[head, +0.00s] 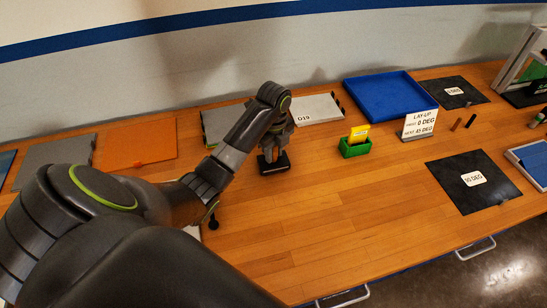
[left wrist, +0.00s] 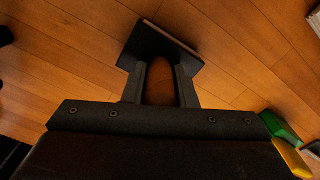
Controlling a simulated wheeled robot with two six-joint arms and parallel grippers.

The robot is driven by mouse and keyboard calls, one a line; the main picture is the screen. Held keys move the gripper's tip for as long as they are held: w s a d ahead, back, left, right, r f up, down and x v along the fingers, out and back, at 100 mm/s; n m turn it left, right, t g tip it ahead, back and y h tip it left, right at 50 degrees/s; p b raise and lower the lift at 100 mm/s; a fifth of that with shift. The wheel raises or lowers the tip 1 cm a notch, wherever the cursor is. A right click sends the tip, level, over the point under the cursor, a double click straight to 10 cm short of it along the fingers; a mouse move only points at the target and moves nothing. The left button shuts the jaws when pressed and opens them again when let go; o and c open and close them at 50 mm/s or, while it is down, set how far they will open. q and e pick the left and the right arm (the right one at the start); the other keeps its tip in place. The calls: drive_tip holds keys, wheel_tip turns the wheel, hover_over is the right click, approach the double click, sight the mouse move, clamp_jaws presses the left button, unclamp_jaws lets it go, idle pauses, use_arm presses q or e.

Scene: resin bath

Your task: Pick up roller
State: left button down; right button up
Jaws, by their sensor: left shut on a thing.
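My left gripper (head: 274,153) is low over the middle of the wooden bench, pointing down. In the left wrist view its two fingers (left wrist: 160,88) are shut on a brown, rounded piece, which I take to be the roller's handle (left wrist: 159,82). A dark flat piece (left wrist: 166,45) with a pale edge is just beyond the fingertips; it also shows under the gripper in the head view (head: 273,165). Whether it is part of the roller or a stand under it, I cannot tell. The rest of the roller is hidden by the gripper. My right gripper is not in view.
A green box (head: 355,149) with yellow cards stands right of the gripper, beside a lay-up sign (head: 419,124). A blue tray (head: 389,97) and a D19 board (head: 318,109) lie behind. Dark 90 DEG sheet (head: 474,182) lies right. The front middle bench (head: 340,220) is clear.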

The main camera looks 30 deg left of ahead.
use_arm(q)
drive_tip(key=shift+r, duration=0.6)
wheel_tip(320, 180, up, 8)
drive_tip(key=p, duration=0.7)
drive_tip(key=shift+f, duration=0.15)
drive_tip(key=shift+r+p, duration=0.6)
drive_tip(key=shift+p, duration=0.05)
drive_tip(key=c, duration=1.8)
unclamp_jaws()
drive_tip(key=shift+c, duration=1.6)
drive_tip(key=shift+f, duration=0.2)
